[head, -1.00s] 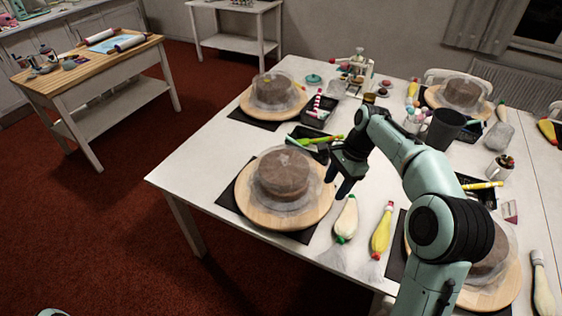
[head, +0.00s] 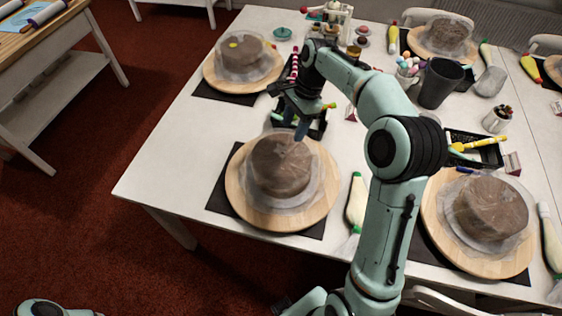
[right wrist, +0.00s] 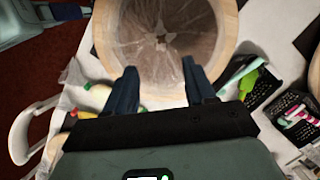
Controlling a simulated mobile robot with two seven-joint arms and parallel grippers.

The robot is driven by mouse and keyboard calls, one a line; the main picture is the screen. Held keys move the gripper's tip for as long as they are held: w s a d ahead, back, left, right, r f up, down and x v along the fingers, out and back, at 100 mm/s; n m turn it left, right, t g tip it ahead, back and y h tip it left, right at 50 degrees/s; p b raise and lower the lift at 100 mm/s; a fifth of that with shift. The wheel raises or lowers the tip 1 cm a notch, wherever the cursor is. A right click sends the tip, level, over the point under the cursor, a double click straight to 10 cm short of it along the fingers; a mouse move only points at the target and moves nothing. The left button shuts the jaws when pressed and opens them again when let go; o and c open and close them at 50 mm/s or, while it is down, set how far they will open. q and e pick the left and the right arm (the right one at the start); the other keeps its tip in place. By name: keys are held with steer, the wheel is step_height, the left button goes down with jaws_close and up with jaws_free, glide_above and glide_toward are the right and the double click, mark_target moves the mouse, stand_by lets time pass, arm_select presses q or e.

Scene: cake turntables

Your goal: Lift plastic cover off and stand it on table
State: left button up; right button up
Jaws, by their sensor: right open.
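A clear, wrinkled plastic cover (head: 281,163) sits over a brown cake on the round wooden turntable (head: 240,207) at the table's middle left. In the right wrist view, the cover (right wrist: 160,25) fills the top middle, its folds meeting at a small star-shaped centre. My right gripper (head: 296,124) is at the far edge of this cover, fingers pointing down. In the right wrist view, its two fingers (right wrist: 162,85) are spread, with nothing between them, toward the cover's near edge. I cannot tell whether they touch it.
Other covered cakes stand on turntables at the back left (head: 242,57), back right (head: 443,38) and front right (head: 487,210). A dark cup (head: 440,83), black trays and piping bags crowd the right side. The white tabletop (head: 170,170) is bare left of the middle turntable.

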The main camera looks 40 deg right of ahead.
mark_target(283, 149)
steer(key=x, duration=0.3)
steer(key=shift+w+a+f, duration=0.15)
steer(key=shift+f, duration=0.15)
steer(key=shift+a+b+x, duration=0.1)
steer(key=shift+b+x, duration=0.15)
steer(key=shift+x, duration=0.95)
steer(key=shift+a+b+x, duration=0.15)
steer(key=shift+b+x, duration=0.05)
steer(key=shift+x, duration=0.95)
steer(key=shift+r, duration=0.1)
jaws_close()
